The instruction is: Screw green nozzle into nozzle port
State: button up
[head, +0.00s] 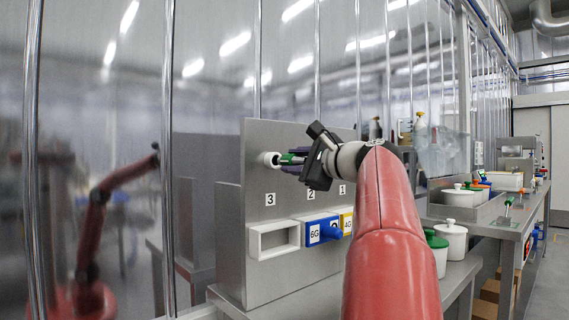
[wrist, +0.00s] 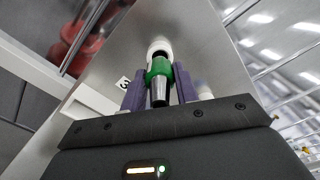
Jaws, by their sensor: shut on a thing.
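My gripper (head: 297,157) is shut on the green nozzle (head: 288,159), in front of the upright steel panel (head: 262,215). In the wrist view the nozzle (wrist: 158,68) sits between the two purple fingers, its metal tip pointing back toward my gripper (wrist: 160,90). Its green end meets the white nozzle port (wrist: 160,45), which also shows in the head view (head: 269,159) above the label 3. The nozzle looks lined up with the port. I cannot tell how far it is threaded in. The ports above labels 2 and 1 are mostly hidden behind my gripper.
Below the ports are an empty white holder (head: 273,240), a blue holder (head: 321,232) marked 6G and a yellow holder (head: 347,222) marked 4G. White pots (head: 452,240) and a side table (head: 520,226) stand at right. A reflective wall is at left.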

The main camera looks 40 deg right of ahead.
jog(key=shift+s+d+b, duration=0.1)
jog(key=shift+s+b, duration=0.25)
jog(key=shift+s, duration=1.35)
